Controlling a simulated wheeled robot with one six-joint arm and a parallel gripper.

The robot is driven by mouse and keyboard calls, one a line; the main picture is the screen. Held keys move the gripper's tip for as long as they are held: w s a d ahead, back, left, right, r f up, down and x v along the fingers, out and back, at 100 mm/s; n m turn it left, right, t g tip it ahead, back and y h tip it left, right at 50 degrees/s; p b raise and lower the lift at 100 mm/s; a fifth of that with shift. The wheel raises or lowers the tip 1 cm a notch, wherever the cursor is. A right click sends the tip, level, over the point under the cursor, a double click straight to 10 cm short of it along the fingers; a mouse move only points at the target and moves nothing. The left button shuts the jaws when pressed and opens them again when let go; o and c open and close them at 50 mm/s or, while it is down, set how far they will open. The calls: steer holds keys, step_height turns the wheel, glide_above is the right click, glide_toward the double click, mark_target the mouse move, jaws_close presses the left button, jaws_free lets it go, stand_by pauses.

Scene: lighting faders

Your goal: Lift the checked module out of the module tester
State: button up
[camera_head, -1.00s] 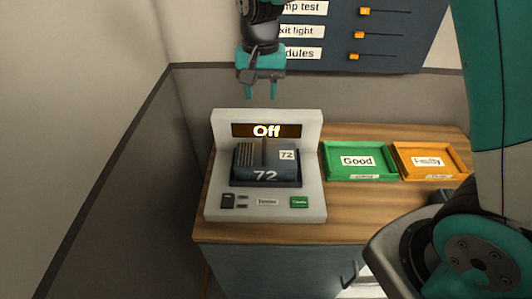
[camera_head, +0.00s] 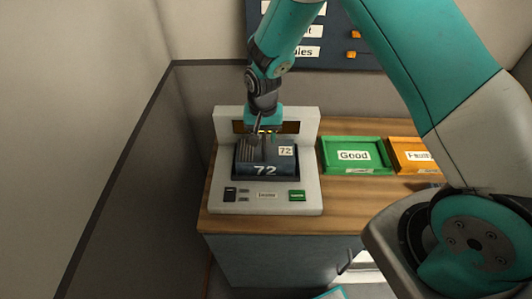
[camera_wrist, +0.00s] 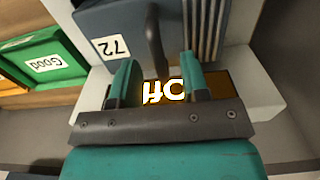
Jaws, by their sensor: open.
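The checked module (camera_head: 265,170) is a dark blue-grey block marked 72, seated in the recess of the light grey module tester (camera_head: 222,203). In the wrist view the module (camera_wrist: 95,20) shows its 72 label, ribs and a dark upright handle (camera_wrist: 155,40). My gripper (camera_head: 265,138) is above the module in front of the tester's display. In the wrist view its teal fingers (camera_wrist: 158,85) are open, one on each side of the handle's line; I cannot tell if they touch it.
A green tray labelled Good (camera_head: 355,170) and an orange tray labelled Faulty (camera_head: 415,170) stand on the wooden counter (camera_head: 335,208) right of the tester. A panel with sliders (camera_head: 335,52) hangs on the wall behind. A wall stands close on the left.

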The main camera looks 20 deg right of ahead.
steer(key=shift+f, duration=1.35)
jaws_close()
steer(key=shift+w+r+p, duration=0.1)
steer(key=shift+p, duration=0.2)
